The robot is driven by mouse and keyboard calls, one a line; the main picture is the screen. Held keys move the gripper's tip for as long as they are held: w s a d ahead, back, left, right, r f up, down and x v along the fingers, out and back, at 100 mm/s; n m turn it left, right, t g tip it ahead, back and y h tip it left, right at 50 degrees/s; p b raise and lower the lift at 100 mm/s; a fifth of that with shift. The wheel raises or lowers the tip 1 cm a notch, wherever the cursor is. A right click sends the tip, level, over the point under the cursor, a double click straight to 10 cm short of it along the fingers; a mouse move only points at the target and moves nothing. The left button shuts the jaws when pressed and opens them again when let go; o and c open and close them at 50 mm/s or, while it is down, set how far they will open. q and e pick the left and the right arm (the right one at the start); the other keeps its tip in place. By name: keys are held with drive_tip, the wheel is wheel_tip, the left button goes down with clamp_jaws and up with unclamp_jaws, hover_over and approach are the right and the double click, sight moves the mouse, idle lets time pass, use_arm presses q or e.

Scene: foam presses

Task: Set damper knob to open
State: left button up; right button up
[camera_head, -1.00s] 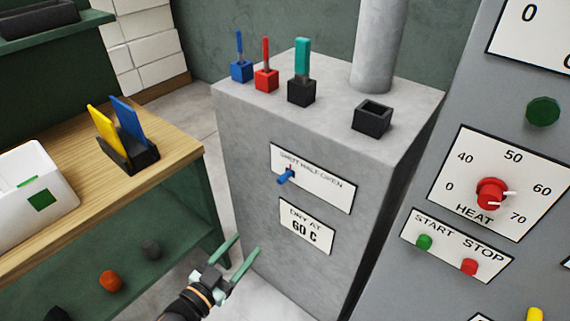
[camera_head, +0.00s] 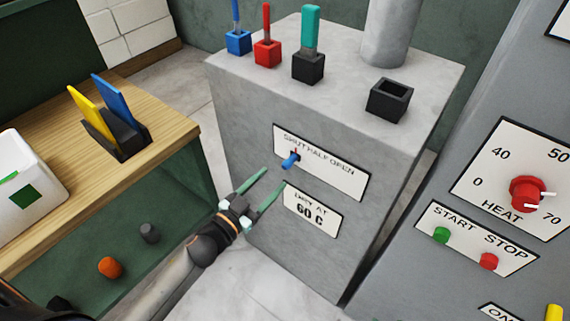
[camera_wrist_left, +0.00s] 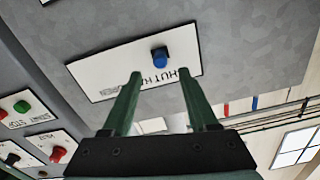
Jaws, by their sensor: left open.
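The damper knob (camera_head: 290,160) is a small blue lever on a white plate (camera_head: 335,170) marked SHUT HALF OPEN, on the front of a grey cabinet. It sits at the plate's left end, by SHUT. The left wrist view shows the knob (camera_wrist_left: 160,57) too, just beyond the fingertips, with the plate (camera_wrist_left: 110,72) behind. My left gripper (camera_head: 266,182) is open and empty, just below and left of the knob, not touching it. Its green fingers also show in the left wrist view (camera_wrist_left: 162,85). My right gripper is not in view.
A DRY AT 60 C plate (camera_head: 311,212) is just below the knob plate. Tools in blocks and an empty black holder (camera_head: 388,100) stand on the cabinet top. A grey panel with a red heat knob (camera_head: 527,193) is at right, a wooden bench (camera_head: 165,128) at left.

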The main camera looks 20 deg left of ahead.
sight(284, 168)
use_arm(q)
drive_tip(key=x, duration=0.6)
drive_tip(key=shift+w+d, duration=0.1)
drive_tip(key=shift+w, duration=0.25)
drive_tip(key=shift+c, duration=0.2)
clamp_jaws()
idle(0.9)
